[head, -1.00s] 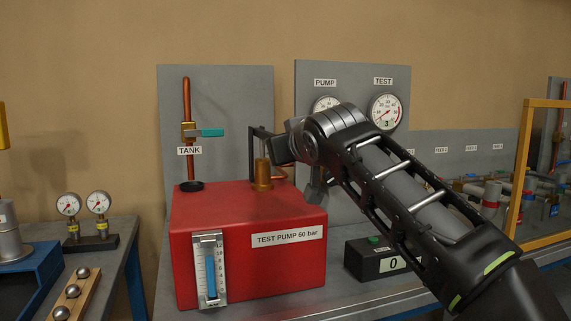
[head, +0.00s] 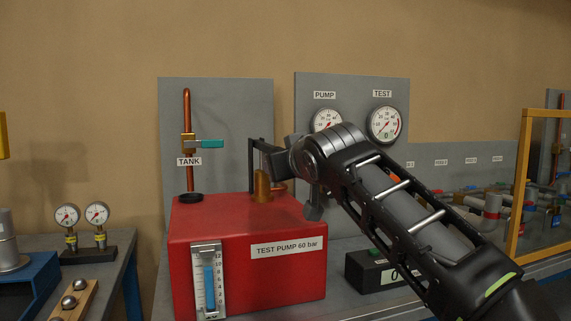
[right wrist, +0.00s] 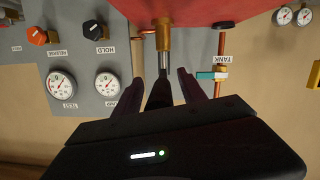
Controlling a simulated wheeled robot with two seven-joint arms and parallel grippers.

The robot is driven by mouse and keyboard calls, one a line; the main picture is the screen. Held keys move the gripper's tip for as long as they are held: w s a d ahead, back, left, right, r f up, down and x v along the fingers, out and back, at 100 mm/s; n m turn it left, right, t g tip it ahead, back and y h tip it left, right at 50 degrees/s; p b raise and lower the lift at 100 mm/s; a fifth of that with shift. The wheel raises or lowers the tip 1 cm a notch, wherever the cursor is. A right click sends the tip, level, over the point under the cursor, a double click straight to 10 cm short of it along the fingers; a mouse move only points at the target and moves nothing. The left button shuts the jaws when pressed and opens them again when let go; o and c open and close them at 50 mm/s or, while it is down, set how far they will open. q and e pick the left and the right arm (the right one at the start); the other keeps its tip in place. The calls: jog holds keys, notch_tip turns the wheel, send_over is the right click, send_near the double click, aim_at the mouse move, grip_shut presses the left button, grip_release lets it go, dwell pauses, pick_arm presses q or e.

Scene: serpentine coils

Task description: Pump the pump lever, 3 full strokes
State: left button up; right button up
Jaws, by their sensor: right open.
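The red test pump box (head: 200,225) stands on the grey bench. In the right wrist view, the brass cylinder (right wrist: 163,35) has a silver rod (right wrist: 163,62), and the dark pump lever (right wrist: 160,92) lies between the two fingers. My right gripper (right wrist: 160,85) is open around the lever, with gaps at both sides. In the head view, my right wrist hides much of the lever and the fingers. My left gripper is not in view.
Behind the pump are a PUMP gauge (head: 326,120) and a TEST gauge (head: 386,124) on a grey panel. A TANK valve with a teal handle (head: 210,144) is at left. A dark counter box (head: 370,271) stands right of the pump, partly hidden by my arm.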

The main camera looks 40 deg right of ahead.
jog(key=shift+s+r, duration=0.1)
jog(key=v, duration=0.7)
jog(key=shift+s, duration=0.3)
jog(key=shift+a, duration=0.1)
